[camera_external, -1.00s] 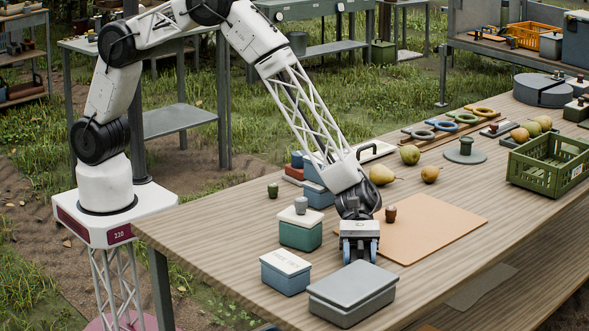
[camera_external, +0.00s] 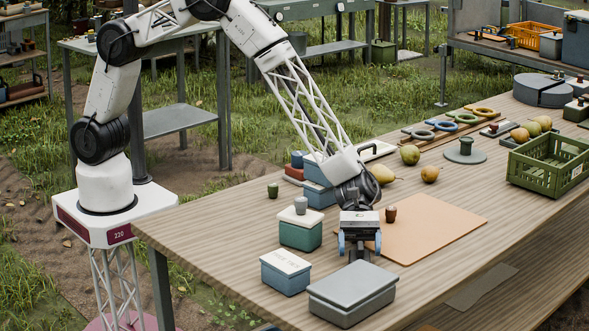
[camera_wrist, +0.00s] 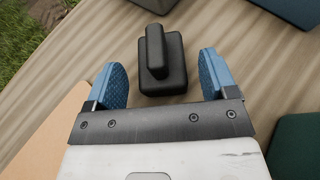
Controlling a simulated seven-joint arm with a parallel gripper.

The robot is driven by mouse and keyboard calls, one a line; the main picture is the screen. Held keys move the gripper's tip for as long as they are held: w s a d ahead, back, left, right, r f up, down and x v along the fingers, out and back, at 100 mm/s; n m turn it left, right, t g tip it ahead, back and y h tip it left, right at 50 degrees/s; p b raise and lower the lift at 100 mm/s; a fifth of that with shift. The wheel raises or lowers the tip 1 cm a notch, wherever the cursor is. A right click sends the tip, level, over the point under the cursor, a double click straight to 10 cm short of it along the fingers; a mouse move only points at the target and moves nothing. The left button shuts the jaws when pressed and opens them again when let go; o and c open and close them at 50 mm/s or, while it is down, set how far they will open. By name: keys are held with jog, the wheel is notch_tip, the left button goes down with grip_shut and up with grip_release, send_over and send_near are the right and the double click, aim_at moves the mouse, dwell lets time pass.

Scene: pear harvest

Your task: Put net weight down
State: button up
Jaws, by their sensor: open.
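The net weight (camera_wrist: 163,80) is a small black block with a raised upright grip on top. In the wrist view it rests on the wooden table, between and slightly beyond the fingers, with a gap on each side. In the external view it shows as a dark shape (camera_external: 358,253) under my gripper (camera_external: 358,246), partly hidden by it. My gripper has two blue pads, spread wide in the wrist view (camera_wrist: 163,72). It is open, holds nothing and is above the table, beside the tan mat.
A grey lidded box (camera_external: 352,287) stands just in front of the weight. A blue box (camera_external: 286,272) and a green box (camera_external: 300,236) are to the left. The tan mat (camera_external: 440,224) with a small brown-topped object (camera_external: 391,214) lies right. Pears and a green crate (camera_external: 548,172) are farther back.

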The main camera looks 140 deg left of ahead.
jog(key=v, duration=0.9)
jog(key=shift+s, duration=0.1)
jog(key=shift+r, duration=0.1)
dwell(0.3)
jog(key=s+d+r+m+g+y, duration=0.1)
jog(key=s+d+r+m+g, duration=0.2)
jog(key=s+d+r+m, duration=0.8)
jog(key=s+d+r+m+g+y, duration=0.1)
jog(key=s+d+r+m+g, duration=0.15)
jog(key=s+d+r, duration=0.95)
jog(key=s+d+r+m+y, duration=0.15)
jog(key=s+r+m, duration=0.3)
jog(key=s, duration=0.55)
jog(key=s+d+r+m+t+y, duration=0.1)
jog(key=s+r+m+y, duration=0.3)
jog(key=s, duration=0.5)
jog(key=s+d+r+m+y, duration=0.1)
jog(key=s+r+m, duration=0.4)
jog(key=s, duration=0.5)
notch_tip(320, 180, down, 8)
jog(key=s+g, duration=0.1)
jog(key=g, duration=0.1)
jog(key=shift+s+a+f+y, duration=0.15)
jog(key=shift+s+f+y, duration=0.15)
jog(key=shift+y, duration=0.15)
